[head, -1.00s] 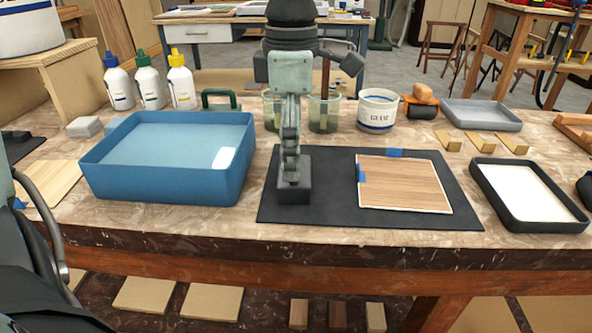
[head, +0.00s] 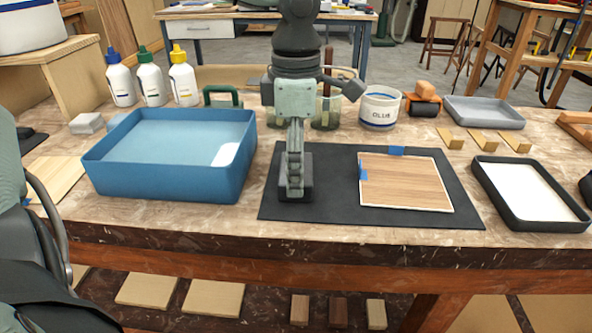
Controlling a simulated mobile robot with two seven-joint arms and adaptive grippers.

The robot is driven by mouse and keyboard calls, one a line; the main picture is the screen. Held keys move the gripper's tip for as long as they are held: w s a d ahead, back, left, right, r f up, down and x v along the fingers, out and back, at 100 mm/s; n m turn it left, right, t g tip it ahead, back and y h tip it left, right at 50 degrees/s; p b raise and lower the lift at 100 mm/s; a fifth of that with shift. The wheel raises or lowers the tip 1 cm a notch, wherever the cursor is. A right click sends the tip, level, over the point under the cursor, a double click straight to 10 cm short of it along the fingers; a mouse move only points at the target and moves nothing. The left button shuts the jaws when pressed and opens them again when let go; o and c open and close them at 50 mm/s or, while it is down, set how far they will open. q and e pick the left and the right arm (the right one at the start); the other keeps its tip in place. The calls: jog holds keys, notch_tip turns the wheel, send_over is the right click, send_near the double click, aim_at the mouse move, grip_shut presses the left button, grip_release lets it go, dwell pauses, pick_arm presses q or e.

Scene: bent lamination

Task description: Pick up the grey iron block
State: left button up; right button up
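The dark grey iron block (head: 307,185) sits upright on the black mat (head: 345,208), near its left end. My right gripper (head: 293,190) comes down from above, fingers pointing down, and its fingertips are now low at the block. The near finger covers the middle of the block's front. The fingers are seen edge-on, one behind the other, so their gap and any contact with the block are hidden. Part of my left arm shows at the left edge, but its gripper is not in view.
A blue tray (head: 165,185) stands close left of the mat. A wood panel with blue tape (head: 405,185) lies on the mat's right part. Glass jars (head: 325,115) and a white tub (head: 379,108) stand behind. A black-rimmed tray (head: 535,222) is at right.

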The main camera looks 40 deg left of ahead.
pick_arm(q)
jog(key=c, duration=0.5)
jog(key=shift+o, duration=0.2)
jog(key=shift+w+r, duration=0.1)
jog(key=shift+r, duration=0.1)
